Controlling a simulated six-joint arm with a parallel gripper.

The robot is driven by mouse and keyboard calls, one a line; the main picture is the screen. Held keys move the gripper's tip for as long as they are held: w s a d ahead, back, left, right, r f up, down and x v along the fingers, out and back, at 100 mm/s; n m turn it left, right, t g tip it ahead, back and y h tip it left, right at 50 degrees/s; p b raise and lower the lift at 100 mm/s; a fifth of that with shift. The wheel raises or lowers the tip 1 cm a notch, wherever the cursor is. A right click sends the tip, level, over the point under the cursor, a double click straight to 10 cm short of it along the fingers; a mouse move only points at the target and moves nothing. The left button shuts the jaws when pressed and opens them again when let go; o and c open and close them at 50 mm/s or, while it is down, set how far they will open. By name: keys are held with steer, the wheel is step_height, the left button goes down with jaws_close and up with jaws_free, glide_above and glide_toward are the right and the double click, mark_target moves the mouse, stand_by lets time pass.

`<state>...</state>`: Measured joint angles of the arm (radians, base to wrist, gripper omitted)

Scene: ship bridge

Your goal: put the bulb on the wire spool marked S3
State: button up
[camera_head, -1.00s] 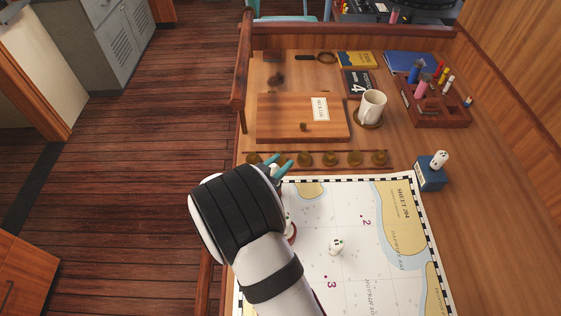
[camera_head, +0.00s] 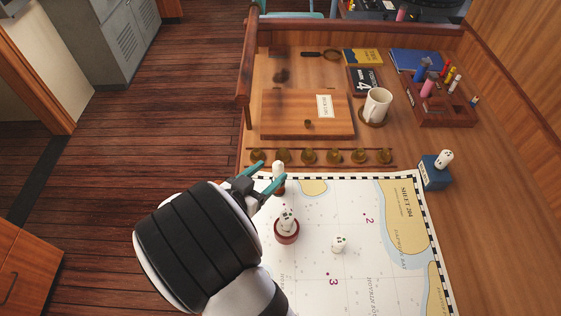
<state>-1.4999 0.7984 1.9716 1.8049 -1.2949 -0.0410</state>
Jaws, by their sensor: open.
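My gripper (camera_head: 274,170) is open, with its teal fingers pointing up and right at the chart's far left corner. A small white rounded object (camera_head: 278,170) stands between or just behind the fingertips, on a dark reddish base; I cannot tell if they touch. Another white, dark-spotted object (camera_head: 287,219) sits on a round red-brown stand (camera_head: 287,236) on the chart. A similar one (camera_head: 339,243) rests directly on the chart, and another (camera_head: 444,158) is on a blue box (camera_head: 434,176). I cannot tell which is the bulb. No S3 mark is legible.
A chart (camera_head: 360,200) covers the near desk. Behind it are a row of brass knobs (camera_head: 333,157), a labelled wooden board (camera_head: 290,120), a white mug (camera_head: 377,103), and a pen rack (camera_head: 446,116) at right. A raised wooden rail (camera_head: 246,85) edges the left side.

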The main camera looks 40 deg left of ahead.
steer(key=a+v, duration=0.1)
steer(key=v, duration=0.3)
steer(key=w+d+r+m+g+y, duration=0.2)
steer(key=w+r+m+g, duration=0.15)
steer(key=w, duration=0.45)
steer(key=w+d+r+g+y, duration=0.1)
steer(key=d+r+g, duration=0.15)
steer(key=d, duration=0.35)
steer(key=w+d+r+g, duration=0.1)
steer(key=w+d+r, duration=0.15)
steer(key=d, duration=0.25)
steer(key=s+d+m+g+h, duration=0.2)
steer(key=s+d+g, duration=0.1)
steer(key=s+d, duration=0.6)
steer(key=s+d+m+g+h, duration=0.2)
steer(key=s+d, duration=0.7)
steer(key=d, duration=0.7)
steer(key=shift+r+m+g, duration=0.25)
steer(key=shift+m+g, duration=0.1)
steer(key=shift+g, duration=0.25)
